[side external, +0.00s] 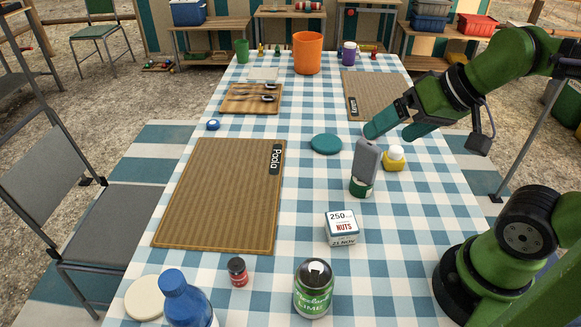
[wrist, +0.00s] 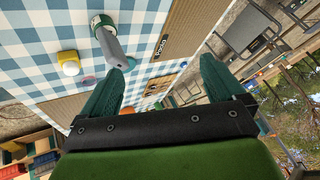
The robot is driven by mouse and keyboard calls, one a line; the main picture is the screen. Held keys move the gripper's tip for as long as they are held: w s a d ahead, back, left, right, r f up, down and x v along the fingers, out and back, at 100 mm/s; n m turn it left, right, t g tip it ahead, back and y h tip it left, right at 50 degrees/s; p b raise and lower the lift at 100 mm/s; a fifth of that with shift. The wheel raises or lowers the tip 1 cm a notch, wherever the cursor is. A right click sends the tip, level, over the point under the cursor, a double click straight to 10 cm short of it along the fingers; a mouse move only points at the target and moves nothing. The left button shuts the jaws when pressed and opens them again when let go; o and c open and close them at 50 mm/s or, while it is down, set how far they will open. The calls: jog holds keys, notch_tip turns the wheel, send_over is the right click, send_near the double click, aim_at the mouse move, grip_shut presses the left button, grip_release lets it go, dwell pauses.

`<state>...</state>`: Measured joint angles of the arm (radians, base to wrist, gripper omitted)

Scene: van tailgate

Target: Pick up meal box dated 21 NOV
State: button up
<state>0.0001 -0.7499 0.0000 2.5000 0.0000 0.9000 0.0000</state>
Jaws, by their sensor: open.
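A tall grey item (side external: 367,158) with a green-and-white base stands between gripper and box. Near it are a yellow pot (side external: 394,163) and teal disc (side external: 326,144). A green lime jar (side external: 313,289) and red-labelled jar (side external: 238,272) stand in front.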

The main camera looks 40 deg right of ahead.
jog(key=m+g+h, duration=0.2)
jog(key=m+g, duration=0.1)
jog(key=g, duration=0.4)
send_over(342, 221)
notch_tip(342, 221, down, 7)
jog(key=f, duration=1)
jog(key=shift+s+d+f, duration=0.1)
jog(key=shift+s+f, duration=0.1)
jog(key=shift+f, duration=0.15)
jog(key=shift+w+f, duration=0.2)
jog(key=shift+f, duration=2.6)
jog(key=c, duration=1.1)
